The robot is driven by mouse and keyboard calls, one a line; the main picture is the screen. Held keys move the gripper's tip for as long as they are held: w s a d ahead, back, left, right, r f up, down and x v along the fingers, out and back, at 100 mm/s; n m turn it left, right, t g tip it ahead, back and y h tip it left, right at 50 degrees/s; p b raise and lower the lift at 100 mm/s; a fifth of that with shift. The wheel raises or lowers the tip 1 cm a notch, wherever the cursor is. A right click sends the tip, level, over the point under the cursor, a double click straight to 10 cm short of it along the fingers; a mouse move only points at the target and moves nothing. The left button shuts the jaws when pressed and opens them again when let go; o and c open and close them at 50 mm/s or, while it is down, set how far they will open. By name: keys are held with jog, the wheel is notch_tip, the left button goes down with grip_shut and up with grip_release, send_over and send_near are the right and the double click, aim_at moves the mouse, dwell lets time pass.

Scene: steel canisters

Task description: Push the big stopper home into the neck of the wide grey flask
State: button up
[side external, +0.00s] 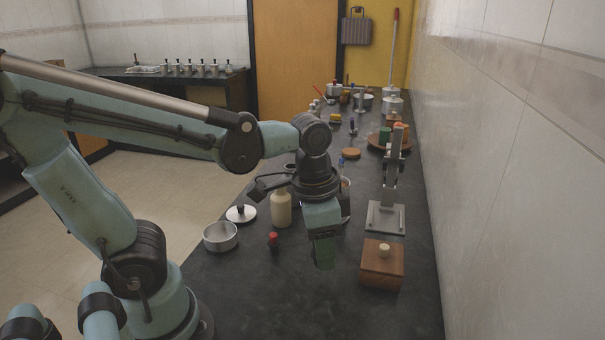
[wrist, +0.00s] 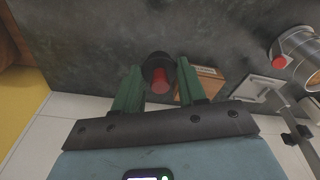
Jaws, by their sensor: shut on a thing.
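My gripper (side external: 322,262) hangs low over the dark counter in the side view, its fingers pointing down. In the wrist view its green fingers (wrist: 157,90) are shut on the big stopper, which has a round black body (wrist: 155,67) and a red part. The side view hides the stopper behind the fingers. A shiny grey vessel (wrist: 304,48) at the right edge of the wrist view, apart from the stopper, looks like the wide flask. A pale vessel (side external: 346,205) is partly hidden behind my gripper in the side view. I cannot tell whether it is the same one.
A small red-topped piece (side external: 273,240) and a cream bottle (side external: 281,210) stand left of my gripper. A steel dish (side external: 220,237) is farther left. A wooden box (side external: 382,266) and a grey stand (side external: 386,218) are on the right.

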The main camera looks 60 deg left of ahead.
jog(key=w+a+r+n, duration=0.25)
jog(key=w+a, duration=0.35)
jog(key=a, duration=0.6)
jog(key=w+a+r+n, duration=0.2)
jog(key=w+a+r, duration=0.2)
jog(key=w+a, duration=0.55)
jog(key=s+a+n, duration=0.1)
jog(key=s+a, duration=0.2)
jog(key=a, duration=0.9)
jog(key=shift+y, duration=0.4)
jog(key=shift+s+a+f, duration=0.1)
jog(key=shift+a+f, duration=0.05)
jog(key=shift+f, duration=2.45)
jog(key=shift+f, duration=1)
jog(key=o, duration=1.1)
jog(key=shift+o, duration=0.3)
